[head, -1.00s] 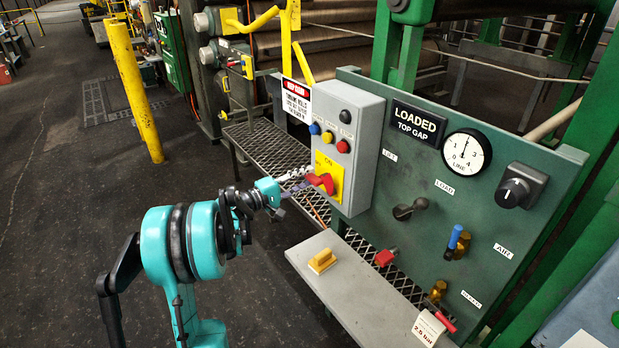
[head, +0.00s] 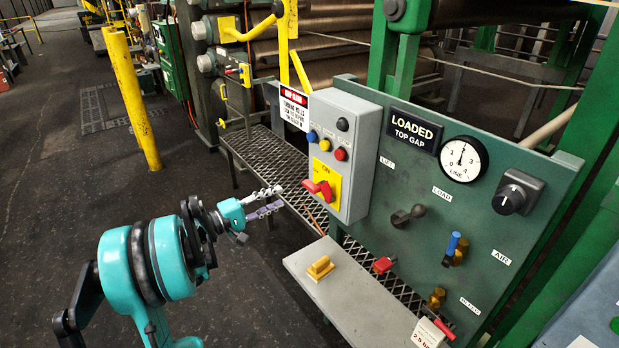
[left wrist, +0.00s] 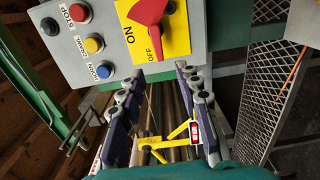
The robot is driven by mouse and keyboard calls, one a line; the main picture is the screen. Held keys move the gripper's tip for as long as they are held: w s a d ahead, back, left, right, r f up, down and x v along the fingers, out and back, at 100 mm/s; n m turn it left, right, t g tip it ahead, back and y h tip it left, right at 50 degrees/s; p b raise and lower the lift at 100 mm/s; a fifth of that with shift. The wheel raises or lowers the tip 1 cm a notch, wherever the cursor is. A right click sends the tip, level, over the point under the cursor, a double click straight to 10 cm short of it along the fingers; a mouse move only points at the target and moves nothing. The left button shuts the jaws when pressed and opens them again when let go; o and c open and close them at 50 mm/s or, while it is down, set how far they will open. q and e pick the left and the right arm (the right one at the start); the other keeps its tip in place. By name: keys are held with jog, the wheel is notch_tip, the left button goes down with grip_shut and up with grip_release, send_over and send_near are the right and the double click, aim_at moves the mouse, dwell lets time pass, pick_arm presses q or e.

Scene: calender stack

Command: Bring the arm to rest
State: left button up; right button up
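My left gripper (head: 278,199) is in front of the grey switch box, to the left of the red rotary handle (head: 318,189) and apart from it. Its two purple-grey fingers stand apart with nothing between them; the gap also shows in the left wrist view (left wrist: 162,82). The red handle on its yellow ON/OFF plate shows at the top of the left wrist view (left wrist: 150,12). My right gripper is in neither view.
The grey box (head: 352,190) carries blue, yellow and red buttons. The green panel (head: 440,285) holds a gauge, a black knob and valves. A grey shelf (head: 335,300) bears a yellow block (head: 320,267). A yellow post (head: 135,100) stands back left. Floor is open on the left.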

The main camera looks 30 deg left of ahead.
pick_arm(q)
jog(key=s+d+f+m+g+y, duration=0.1)
jog(key=s+d+f+m+g, duration=0.2)
jog(key=d, duration=0.8)
jog(key=d+m+g, duration=0.2)
jog(key=d+g, duration=0.2)
jog(key=d, duration=0.7)
jog(key=s+d+f+m+g+y, duration=0.1)
jog(key=s+d+f+m+y, duration=0.1)
jog(key=s, duration=0.6)
jog(key=s+d+f+m+g+y, duration=0.1)
jog(key=s+d+f+m+y, duration=0.2)
jog(key=s, duration=0.5)
jog(key=d+m+y, duration=0.1)
jog(key=d+m, duration=0.1)
jog(key=m, duration=0.1)
jog(key=shift+d+m, duration=0.2)
jog(key=shift+m, duration=0.1)
